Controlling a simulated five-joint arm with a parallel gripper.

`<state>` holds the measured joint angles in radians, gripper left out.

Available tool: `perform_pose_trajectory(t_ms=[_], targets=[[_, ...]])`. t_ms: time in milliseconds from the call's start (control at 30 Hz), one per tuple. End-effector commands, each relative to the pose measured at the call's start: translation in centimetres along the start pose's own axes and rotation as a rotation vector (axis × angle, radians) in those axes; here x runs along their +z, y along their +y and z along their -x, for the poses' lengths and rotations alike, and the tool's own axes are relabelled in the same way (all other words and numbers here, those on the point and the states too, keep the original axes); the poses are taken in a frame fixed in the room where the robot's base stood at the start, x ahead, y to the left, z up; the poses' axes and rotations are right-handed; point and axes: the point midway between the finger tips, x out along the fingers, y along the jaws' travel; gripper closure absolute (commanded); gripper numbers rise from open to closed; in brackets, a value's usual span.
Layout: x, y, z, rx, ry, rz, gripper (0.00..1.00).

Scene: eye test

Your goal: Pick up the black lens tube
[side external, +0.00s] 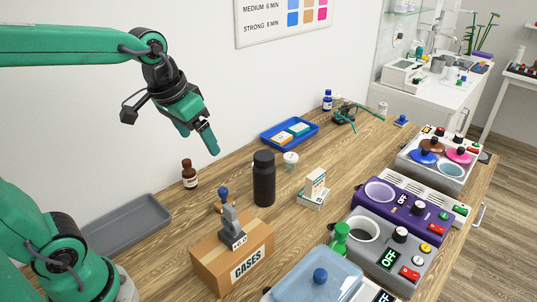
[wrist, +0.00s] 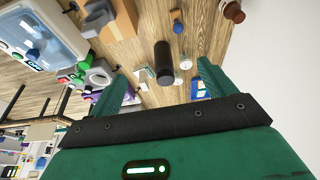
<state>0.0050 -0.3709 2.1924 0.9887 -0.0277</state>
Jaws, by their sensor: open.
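The black lens tube (side external: 264,180) is a dark cylinder standing upright on the wooden table, near the middle of the side view. In the wrist view the black tube (wrist: 164,60) shows from above, between and beyond my two green fingers. My gripper (side external: 199,139) is in the air, above and to the left of the tube in the side view. It is open and empty, apart from the tube.
A cardboard box (side external: 212,266) marked CASES, with a grey stamp-like device on it, stands in front. A brown bottle (side external: 189,174), a white jar (side external: 290,160) and a small white carton (side external: 314,187) are nearby. A blue tray (side external: 268,135) lies behind; grey and purple machines stand right.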

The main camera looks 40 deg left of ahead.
Motion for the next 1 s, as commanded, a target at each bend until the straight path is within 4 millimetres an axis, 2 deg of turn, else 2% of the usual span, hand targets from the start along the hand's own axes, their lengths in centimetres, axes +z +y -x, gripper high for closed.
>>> perform_pose_trajectory(t_ms=[100, 467, 800, 1000], targets=[[-2.1, 0.1, -0.9, -0.001, -0.039, 0.006, 0.17], [-7.6, 0.4, -4.6, -0.005, -0.151, 0.021, 0.17], [-12.0, 0.7, -9.8, -0.011, -0.257, 0.037, 0.17], [-13.7, 0.8, -12.7, -0.015, -0.306, 0.044, 0.17]])
